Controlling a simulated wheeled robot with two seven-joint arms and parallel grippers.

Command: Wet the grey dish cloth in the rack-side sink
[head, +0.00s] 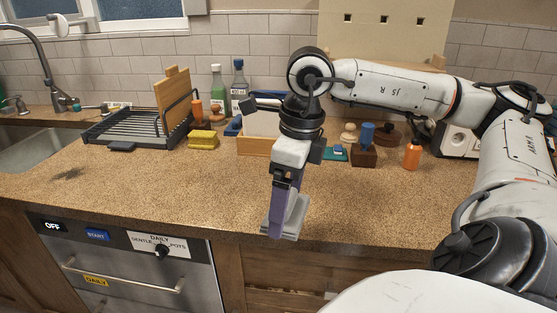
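My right gripper (285,215) hangs fingers-down over the front edge of the counter, right of the dishwasher front. A folded light grey piece, which looks like the grey dish cloth (298,213), is between its fingers; the near finger covers part of it. The sink (38,152) is at the far left, partly cut off by the picture edge, with a tall curved faucet (50,62) behind it. The black dish rack (135,127) stands on the counter just right of the sink. My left gripper is not in view.
A wooden board (172,100) stands in the rack. Yellow sponges (202,140), a green bottle (217,90) and a dark bottle (239,85) stand right of it. An orange bottle (412,155) is at right. The front counter (170,190) is clear between sink and gripper.

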